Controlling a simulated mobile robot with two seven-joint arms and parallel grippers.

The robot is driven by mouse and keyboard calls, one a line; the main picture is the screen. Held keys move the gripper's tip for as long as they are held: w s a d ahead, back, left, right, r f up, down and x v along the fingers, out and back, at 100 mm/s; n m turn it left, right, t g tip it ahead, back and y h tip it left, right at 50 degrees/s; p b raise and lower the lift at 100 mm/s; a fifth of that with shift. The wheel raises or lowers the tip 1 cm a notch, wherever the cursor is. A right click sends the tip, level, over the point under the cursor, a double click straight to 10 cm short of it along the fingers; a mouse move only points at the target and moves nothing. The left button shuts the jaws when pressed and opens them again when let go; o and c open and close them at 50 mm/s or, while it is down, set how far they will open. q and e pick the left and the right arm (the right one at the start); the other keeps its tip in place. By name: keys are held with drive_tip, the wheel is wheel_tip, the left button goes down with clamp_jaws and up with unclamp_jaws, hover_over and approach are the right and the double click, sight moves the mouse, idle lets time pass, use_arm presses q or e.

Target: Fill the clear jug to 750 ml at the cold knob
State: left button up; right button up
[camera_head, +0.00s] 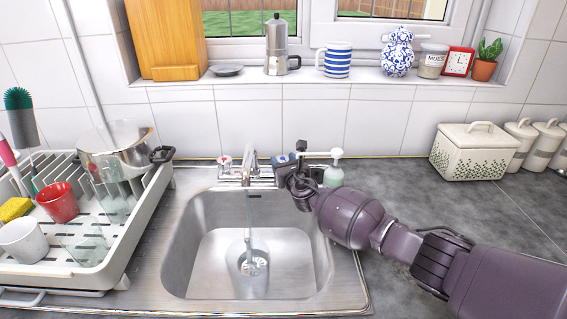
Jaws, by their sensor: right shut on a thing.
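The clear jug (249,283) stands upright in the sink basin, below the tap (247,163). A thin stream of water (249,220) runs from the spout down into the jug. The water level and any markings are too small to read. My right gripper (291,167) is at the blue-marked cold knob (281,160), on the right of the tap, and is shut on it. The gripper partly hides the knob. My left gripper is not in view.
A red-marked knob (225,161) is on the tap's left. A green soap bottle (334,170) stands close behind my right gripper. A dish rack (118,265) with a pot, cups and glasses fills the left side. The right counter (430,205) is mostly clear.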

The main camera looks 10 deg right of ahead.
drive_tip(key=o, duration=0.9)
